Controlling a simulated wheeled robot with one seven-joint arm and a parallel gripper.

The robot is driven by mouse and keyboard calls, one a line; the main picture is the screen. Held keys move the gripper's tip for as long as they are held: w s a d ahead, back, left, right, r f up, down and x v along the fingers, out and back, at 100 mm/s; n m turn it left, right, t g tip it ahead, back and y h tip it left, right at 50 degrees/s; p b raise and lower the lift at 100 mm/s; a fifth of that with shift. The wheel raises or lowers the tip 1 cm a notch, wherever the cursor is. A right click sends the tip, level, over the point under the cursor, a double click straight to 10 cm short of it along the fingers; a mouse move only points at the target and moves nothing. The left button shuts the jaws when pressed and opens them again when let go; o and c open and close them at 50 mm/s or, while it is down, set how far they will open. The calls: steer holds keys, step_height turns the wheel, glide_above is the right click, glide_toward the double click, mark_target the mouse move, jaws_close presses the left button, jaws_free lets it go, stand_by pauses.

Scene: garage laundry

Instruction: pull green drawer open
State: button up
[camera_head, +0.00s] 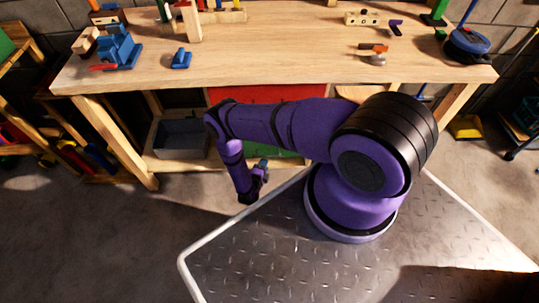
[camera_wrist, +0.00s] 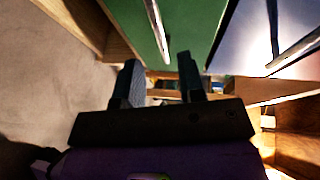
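The green drawer (camera_head: 287,153) is under the workbench, below a red drawer front, and my arm hides much of it in the head view. In the wrist view its green front (camera_wrist: 195,20) fills the top middle. A thin metal handle (camera_wrist: 157,30) runs along that front. My gripper (camera_wrist: 160,66) is open, with its two dark fingers apart and nothing held. The handle's lower end shows just above the gap between the fingertips. I cannot tell whether it lies between them. In the head view my gripper (camera_head: 263,170) hangs low in front of the bench, left of the visible green part.
The wooden workbench (camera_head: 290,50) carries blocks, a blue vise (camera_head: 117,50) and small tools. A grey bin (camera_head: 180,138) sits on the lower shelf, left of the drawers. A bench leg (camera_head: 118,137) stands further left. Open floor (camera_head: 130,220) lies at front left.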

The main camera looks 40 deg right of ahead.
steer(key=x, duration=0.7)
jaws_close()
